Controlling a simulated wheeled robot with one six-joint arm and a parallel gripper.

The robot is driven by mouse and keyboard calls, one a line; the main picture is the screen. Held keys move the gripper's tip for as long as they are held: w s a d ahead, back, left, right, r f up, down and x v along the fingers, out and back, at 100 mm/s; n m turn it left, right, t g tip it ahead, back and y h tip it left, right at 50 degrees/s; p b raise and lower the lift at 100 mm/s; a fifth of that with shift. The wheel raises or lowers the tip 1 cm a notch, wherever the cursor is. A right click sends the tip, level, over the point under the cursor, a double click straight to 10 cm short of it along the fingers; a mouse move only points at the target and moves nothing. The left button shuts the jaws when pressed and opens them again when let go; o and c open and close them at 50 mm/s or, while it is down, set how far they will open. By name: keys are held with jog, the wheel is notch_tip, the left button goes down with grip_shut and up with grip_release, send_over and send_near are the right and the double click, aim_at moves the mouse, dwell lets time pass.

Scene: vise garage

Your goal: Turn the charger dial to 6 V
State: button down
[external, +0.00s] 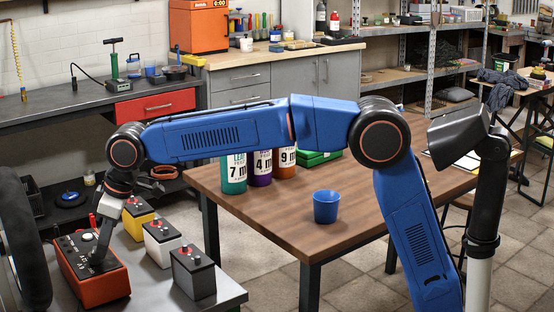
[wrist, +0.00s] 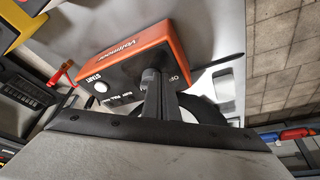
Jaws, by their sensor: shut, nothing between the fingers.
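The orange charger (external: 100,290) with a black top panel sits on the grey bench at lower left in the external view. In the wrist view the charger (wrist: 125,50) shows a white button beside the word START. A dark round dial (wrist: 152,78) is on its panel, partly hidden behind my fingers; its setting cannot be read. My gripper (external: 97,262) points down at the charger's panel. In the wrist view my gripper (wrist: 160,90) is shut and empty, its fingertips at or just in front of the dial. Whether they touch it I cannot tell.
Yellow (external: 137,218), white (external: 161,243) and dark grey (external: 193,272) batteries stand on the bench right of the charger. A black tyre (external: 28,235) stands close on its left. A red-handled part (wrist: 62,75) is near the charger. A wooden table (external: 270,222) holds bottles and a blue cup (external: 326,207).

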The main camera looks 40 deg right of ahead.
jog(key=shift+a+m, duration=0.15)
jog(key=shift+m, duration=0.45)
jog(key=m, duration=0.1)
jog(key=a+m+t+h, duration=0.1)
jog(key=shift+s+m, duration=0.25)
jog(key=shift+m, duration=0.05)
jog(key=m, duration=0.2)
jog(key=a+m+h, duration=0.1)
jog(key=m, duration=0.1)
jog(key=shift+w+t+h, duration=0.1)
jog(key=shift+t+h, duration=0.2)
jog(key=shift+t, duration=0.1)
jog(key=shift+a, duration=0.2)
jog(key=shift+w+a, duration=0.1)
jog(key=shift+a, duration=0.1)
jog(key=shift+w+d, duration=0.1)
